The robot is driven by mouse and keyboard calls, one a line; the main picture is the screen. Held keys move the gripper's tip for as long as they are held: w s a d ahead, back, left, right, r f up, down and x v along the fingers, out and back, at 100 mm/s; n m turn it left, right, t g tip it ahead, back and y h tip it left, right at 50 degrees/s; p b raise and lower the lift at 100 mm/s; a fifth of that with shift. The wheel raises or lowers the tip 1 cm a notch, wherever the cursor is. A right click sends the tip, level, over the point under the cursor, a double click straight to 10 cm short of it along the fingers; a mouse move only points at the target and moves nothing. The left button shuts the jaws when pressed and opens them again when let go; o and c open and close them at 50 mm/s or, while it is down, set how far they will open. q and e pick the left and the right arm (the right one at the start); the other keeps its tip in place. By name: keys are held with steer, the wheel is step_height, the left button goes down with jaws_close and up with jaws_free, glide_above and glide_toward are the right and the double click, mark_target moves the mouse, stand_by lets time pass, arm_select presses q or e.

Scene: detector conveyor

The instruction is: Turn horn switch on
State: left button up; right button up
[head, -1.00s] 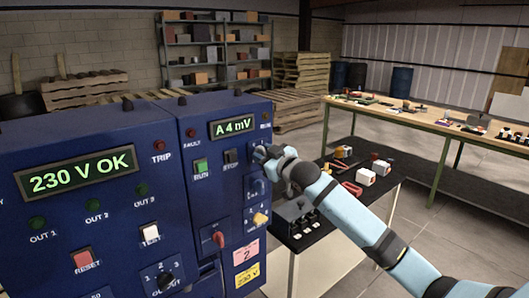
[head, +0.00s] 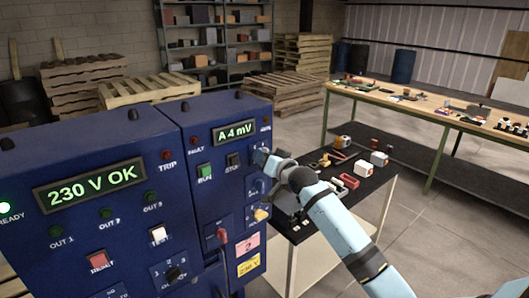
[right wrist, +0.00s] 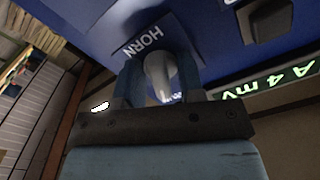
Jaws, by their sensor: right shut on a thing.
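The horn switch (right wrist: 160,72) is a pale grey rounded knob in the right wrist view, just beside the white HORN label on the blue panel. My right gripper (right wrist: 158,88) has one finger on each side of it and is shut on it. In the head view my right gripper (head: 262,158) is at the right edge of the blue cabinet (head: 212,140), below the green "A 4 mV" display (head: 235,132). There the gripper and wrist hide the horn switch. Its on or off position cannot be told. My left gripper is not in view.
Below the gripper are a yellow-white knob (head: 261,214) and a red lever (head: 222,236). A green RUN button (head: 204,171) and a dark STOP button (head: 233,160) are to its left. A black-topped table (head: 340,208) with small parts stands at the right.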

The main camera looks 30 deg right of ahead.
steer(key=shift+m, duration=0.5)
steer(key=o, duration=0.6)
steer(key=shift+c, duration=0.2)
steer(key=s+d+b, duration=0.1)
steer(key=s+b, duration=0.1)
steer(key=s, duration=1.1)
steer(key=shift+s, duration=0.4)
